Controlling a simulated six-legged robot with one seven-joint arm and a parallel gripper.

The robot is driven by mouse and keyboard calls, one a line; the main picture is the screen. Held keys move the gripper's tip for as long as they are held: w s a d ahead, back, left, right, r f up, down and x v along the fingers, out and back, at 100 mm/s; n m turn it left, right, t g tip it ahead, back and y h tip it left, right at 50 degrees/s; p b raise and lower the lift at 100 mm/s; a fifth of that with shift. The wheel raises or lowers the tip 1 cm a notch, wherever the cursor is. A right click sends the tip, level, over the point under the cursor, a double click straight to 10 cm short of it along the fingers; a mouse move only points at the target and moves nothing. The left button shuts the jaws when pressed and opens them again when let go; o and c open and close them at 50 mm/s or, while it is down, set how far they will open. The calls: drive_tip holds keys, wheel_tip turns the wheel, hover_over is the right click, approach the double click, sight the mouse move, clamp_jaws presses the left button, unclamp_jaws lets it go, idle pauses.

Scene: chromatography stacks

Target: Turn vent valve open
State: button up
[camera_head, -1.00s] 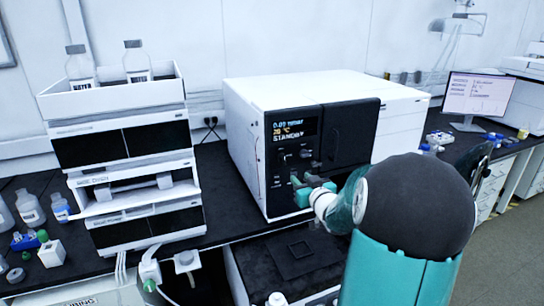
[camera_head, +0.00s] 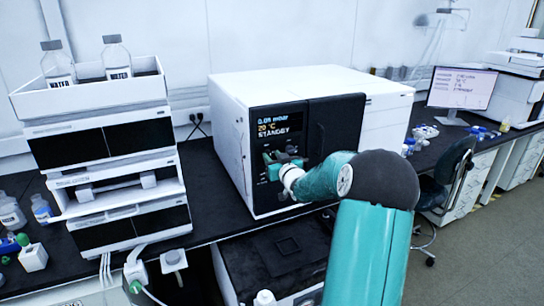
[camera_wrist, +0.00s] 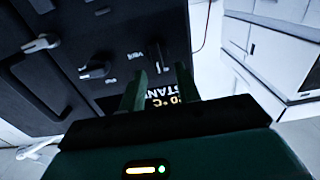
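The white instrument with a dark front panel (camera_head: 322,133) stands on the bench. Its display (camera_head: 279,125) shows 20 °C and STANDBY. In the wrist view, a dark knob (camera_wrist: 160,58) sits by a small label that seems to read Vent, just beyond my fingertips. My gripper (camera_head: 279,163) is at the panel just below the display. In the wrist view my gripper (camera_wrist: 160,76) has its two green fingers apart, with the knob roughly between their tips. I cannot tell whether they touch it. The knob is hidden by my gripper in the head view.
A white stack (camera_head: 100,150) with water bottles stands at left. A dark-topped box (camera_head: 285,262) lies below the bench edge. A monitor (camera_head: 462,89) stands at right.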

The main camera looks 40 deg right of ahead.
drive_tip(key=shift+x, duration=0.8)
clamp_jaws()
drive_tip(key=shift+d+m, duration=0.1)
drive_tip(key=shift+m, duration=0.3)
drive_tip(key=m, duration=0.5)
drive_tip(key=d+m, duration=0.1)
drive_tip(key=m, duration=0.2)
drive_tip(key=shift+s+f, duration=0.15)
drive_tip(key=shift+s, duration=0.05)
drive_tip(key=shift+d+f+m, duration=0.1)
drive_tip(key=shift+f+m, duration=0.1)
drive_tip(key=shift+m, duration=1.35)
drive_tip(key=shift+f+m, duration=0.15)
drive_tip(key=shift+m, duration=1.35)
drive_tip(key=shift+d+f+m, duration=0.1)
drive_tip(key=shift+f+m, duration=0.1)
drive_tip(key=shift+m, duration=1.35)
